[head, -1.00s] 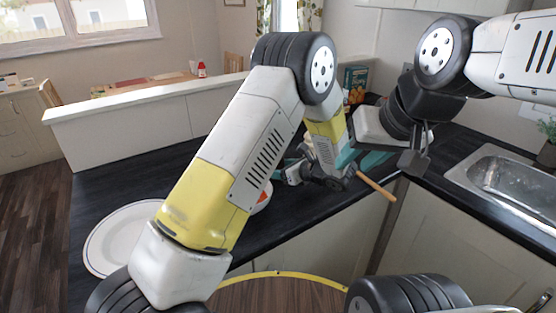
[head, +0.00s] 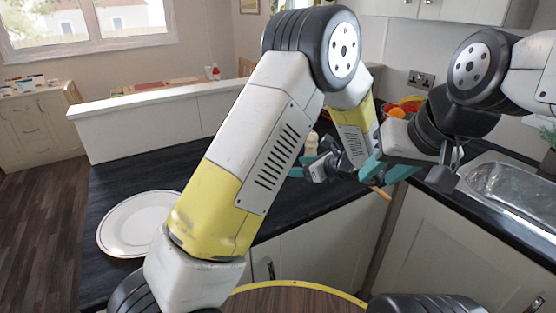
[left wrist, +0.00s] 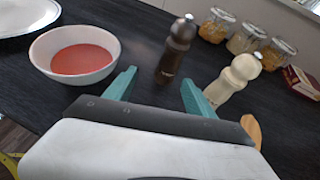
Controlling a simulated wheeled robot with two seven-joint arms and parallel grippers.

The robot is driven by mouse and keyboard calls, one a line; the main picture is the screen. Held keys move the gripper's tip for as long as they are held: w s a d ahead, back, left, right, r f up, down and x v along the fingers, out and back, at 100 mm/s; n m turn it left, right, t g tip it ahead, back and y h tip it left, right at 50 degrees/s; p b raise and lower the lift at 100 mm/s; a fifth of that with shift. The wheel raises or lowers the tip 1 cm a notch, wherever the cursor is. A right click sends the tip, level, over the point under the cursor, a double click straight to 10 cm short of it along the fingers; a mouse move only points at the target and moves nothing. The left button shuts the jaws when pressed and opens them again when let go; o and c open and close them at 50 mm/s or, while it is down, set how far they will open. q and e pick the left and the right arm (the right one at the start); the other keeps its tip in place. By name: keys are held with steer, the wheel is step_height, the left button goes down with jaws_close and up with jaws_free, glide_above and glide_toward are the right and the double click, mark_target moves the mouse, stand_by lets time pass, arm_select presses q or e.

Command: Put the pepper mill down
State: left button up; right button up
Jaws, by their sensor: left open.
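The pepper mill (left wrist: 177,48), dark brown with a metal knob, stands upright on the black counter in the left wrist view. My left gripper (left wrist: 158,92) is open, its teal fingers apart and the mill just beyond the gap, not clasped. A cream mill (left wrist: 233,80) stands to the right, close to the right finger; it also shows in the head view (head: 311,143). In the head view my left gripper (head: 301,167) is partly hidden by its arm, and the pepper mill cannot be made out. My right gripper (head: 385,172) has its teal fingers apart over the counter's front edge.
A white bowl (left wrist: 75,55) with red contents is left of the pepper mill. A white plate (head: 135,224) lies at the counter's left end. Several jars (left wrist: 245,38) and a dark red box (left wrist: 300,82) stand behind. A wooden handle (head: 382,193) juts over the front edge. The sink (head: 505,190) is right.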

arm_select(q)
steer(key=s+a+r+n+g+h, duration=0.2)
steer(key=s+a+r+n+g, duration=0.15)
steer(key=s+a+n, duration=0.3)
steer(key=s+a+r+n+g+h, duration=0.2)
steer(key=s+a+r+n, duration=0.3)
steer(key=a, duration=0.2)
steer(key=s+r+n+t+h, duration=0.1)
steer(key=s+r+n+h, duration=0.3)
steer(key=s+n, duration=0.2)
steer(key=s+r+n+t+h, duration=0.2)
steer(key=s+r+n+h, duration=0.2)
steer(key=s+n, duration=0.3)
steer(key=s, duration=0.3)
steer(key=shift+a+r, duration=0.15)
steer(key=shift+r, duration=0.2)
steer(key=shift+o, duration=0.5)
steer(key=shift+n, duration=0.25)
